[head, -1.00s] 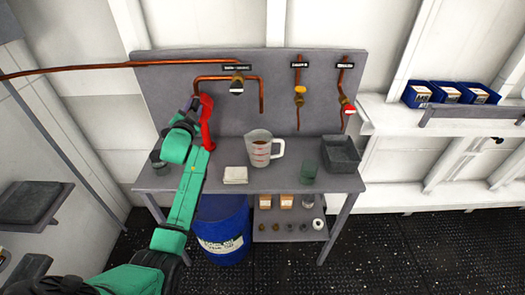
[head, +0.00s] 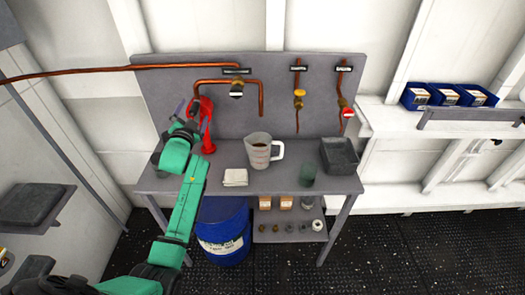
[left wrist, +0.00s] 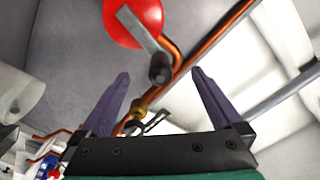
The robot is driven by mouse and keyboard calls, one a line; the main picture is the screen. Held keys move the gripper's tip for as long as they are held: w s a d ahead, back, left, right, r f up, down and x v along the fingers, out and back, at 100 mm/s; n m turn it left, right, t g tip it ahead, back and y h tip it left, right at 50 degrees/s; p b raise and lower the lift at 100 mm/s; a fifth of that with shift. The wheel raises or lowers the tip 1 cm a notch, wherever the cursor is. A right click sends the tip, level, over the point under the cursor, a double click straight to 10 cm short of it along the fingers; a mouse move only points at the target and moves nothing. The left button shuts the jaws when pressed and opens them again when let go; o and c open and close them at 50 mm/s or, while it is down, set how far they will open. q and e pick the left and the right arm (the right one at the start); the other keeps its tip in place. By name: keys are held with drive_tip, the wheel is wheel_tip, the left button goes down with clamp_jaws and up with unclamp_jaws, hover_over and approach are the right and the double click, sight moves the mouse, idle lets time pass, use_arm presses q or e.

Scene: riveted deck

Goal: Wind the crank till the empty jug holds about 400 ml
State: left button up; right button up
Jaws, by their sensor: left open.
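A red pump (head: 208,146) stands at the left of the bench, partly hidden by my left arm. In the left wrist view, its round red body (left wrist: 134,18) carries a grey crank arm (left wrist: 143,34) with a dark knob (left wrist: 160,69). My left gripper (head: 193,115) is beside the pump. In the wrist view its fingers (left wrist: 160,77) are apart, with the knob showing in the gap beyond them, not gripped. A clear jug (head: 257,155) with red marks stands upright mid-bench; brown shows inside, its level unreadable. My right gripper is out of view.
A folded cloth (head: 235,177), a greenish glass (head: 307,174) and a dark grey tray (head: 341,155) share the bench (head: 280,183). Copper pipes with taps (head: 237,90) run along the back panel. A blue drum (head: 222,232) stands below.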

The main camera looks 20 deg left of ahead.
use_arm(q)
drive_tip(key=p+v, duration=0.2)
drive_tip(key=v, duration=0.5)
drive_tip(key=shift+p, duration=0.4)
